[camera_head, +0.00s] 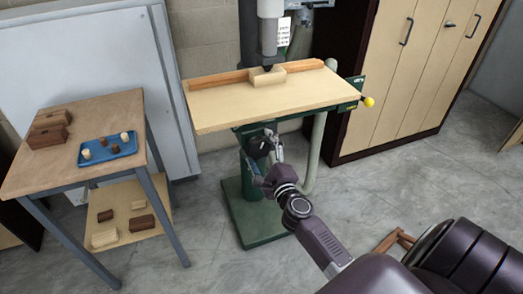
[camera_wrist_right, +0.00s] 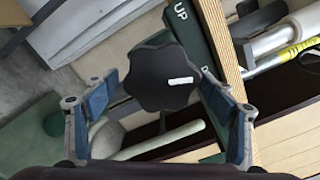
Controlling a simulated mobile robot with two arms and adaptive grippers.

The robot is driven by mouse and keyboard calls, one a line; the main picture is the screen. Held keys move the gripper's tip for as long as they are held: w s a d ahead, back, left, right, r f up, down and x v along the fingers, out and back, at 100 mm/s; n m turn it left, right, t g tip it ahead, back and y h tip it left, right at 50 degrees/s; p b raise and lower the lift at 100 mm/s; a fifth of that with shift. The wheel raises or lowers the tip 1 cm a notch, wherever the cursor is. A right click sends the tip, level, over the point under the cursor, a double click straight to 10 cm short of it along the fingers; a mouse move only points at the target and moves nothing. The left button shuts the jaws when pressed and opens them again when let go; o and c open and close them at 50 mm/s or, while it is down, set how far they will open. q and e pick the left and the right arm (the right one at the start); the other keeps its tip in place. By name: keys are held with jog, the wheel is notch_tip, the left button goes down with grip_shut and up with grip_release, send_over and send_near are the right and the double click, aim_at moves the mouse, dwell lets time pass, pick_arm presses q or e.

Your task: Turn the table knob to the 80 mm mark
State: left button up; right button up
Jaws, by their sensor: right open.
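The table knob is a black lobed knob (camera_wrist_right: 160,77) with a small white mark on its face. In the head view the knob (camera_head: 260,146) sits under the front edge of the drill press table (camera_head: 225,112). My right gripper (camera_head: 268,158) is at the knob. In the right wrist view the gripper (camera_wrist_right: 160,95) is open, with one blue finger on each side of the knob; I cannot tell whether either touches it. A green plate (camera_wrist_right: 190,35) with the letters "UP" is beside the knob. No 80 mm mark is readable. My left gripper is not in view.
A wooden fence (camera_head: 215,80) and a wood block (camera_head: 267,76) are on the table under the drill. A side table (camera_head: 90,110) with a blue tray (camera_head: 105,150) stands at left. A cabinet (camera_head: 400,80) stands behind at right. The floor in front is mostly clear.

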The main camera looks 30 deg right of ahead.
aim_at(261, 151)
jog(key=v, duration=1.2)
dwell(0.3)
jog(key=w+m, duration=0.4)
jog(key=w, duration=0.1)
jog(key=shift+d+r+m, duration=0.1)
jog(key=shift+d+m, duration=0.2)
jog(key=shift+d, duration=0.05)
jog(key=shift+p+x, duration=0.5)
jog(key=shift+x, duration=3.05)
